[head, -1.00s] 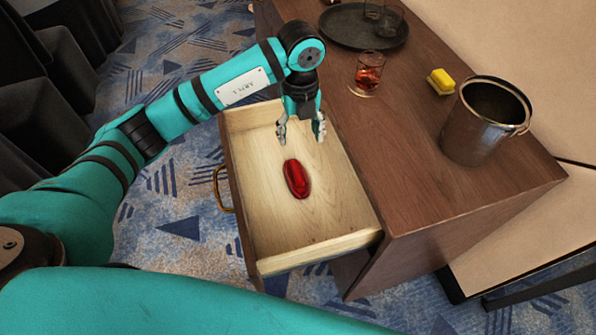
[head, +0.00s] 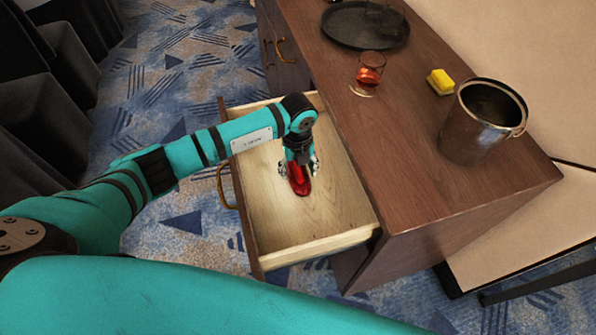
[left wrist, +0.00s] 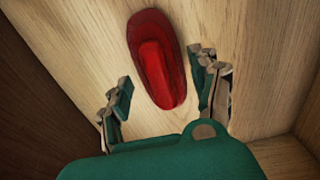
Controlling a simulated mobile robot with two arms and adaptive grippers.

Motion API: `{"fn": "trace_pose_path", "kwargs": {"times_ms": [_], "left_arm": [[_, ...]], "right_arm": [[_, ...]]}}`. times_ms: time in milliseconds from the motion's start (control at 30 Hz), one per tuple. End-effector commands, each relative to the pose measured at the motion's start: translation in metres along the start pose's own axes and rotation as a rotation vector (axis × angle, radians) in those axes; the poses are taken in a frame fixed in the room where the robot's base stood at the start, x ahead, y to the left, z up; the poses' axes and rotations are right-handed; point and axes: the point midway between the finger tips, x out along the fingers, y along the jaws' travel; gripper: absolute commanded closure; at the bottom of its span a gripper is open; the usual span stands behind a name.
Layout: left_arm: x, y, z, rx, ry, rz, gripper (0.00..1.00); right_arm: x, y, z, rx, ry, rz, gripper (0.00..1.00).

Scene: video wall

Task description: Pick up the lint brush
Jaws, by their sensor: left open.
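The lint brush (head: 299,181) is red and oval, and lies on the floor of the open wooden drawer (head: 325,215). In the left wrist view the lint brush (left wrist: 158,60) shows a raised red handle along its middle. My left gripper (head: 298,169) is inside the drawer, over the far part of the brush, and hides that part in the head view. In the left wrist view my left gripper (left wrist: 166,92) is open, with one finger on each side of the brush's near end and gaps between. My right gripper is not in view.
On the brown cabinet top (head: 420,190) stand a metal bucket (head: 470,130), a yellow sponge (head: 440,82), a glass with reddish drink (head: 369,72) and a dark round tray (head: 340,25).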

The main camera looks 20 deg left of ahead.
Motion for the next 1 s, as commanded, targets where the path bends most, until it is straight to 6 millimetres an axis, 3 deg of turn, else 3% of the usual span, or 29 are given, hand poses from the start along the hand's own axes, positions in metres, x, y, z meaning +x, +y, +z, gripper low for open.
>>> {"fn": "trace_pose_path", "kwargs": {"times_ms": [267, 733, 1000], "left_arm": [[0.0038, -0.0002, 0.0002, 0.0, -0.001, 0.0, 0.37], [0.0039, 0.0001, 0.0, 0.0, 0.0, 0.0, 0.99], [0.0014, 0.0001, 0.0001, 0.0, 0.0, 0.0, 0.99]], "right_arm": [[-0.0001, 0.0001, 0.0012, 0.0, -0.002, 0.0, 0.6], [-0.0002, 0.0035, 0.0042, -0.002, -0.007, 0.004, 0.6], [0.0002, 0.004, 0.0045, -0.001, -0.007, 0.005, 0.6]]}}
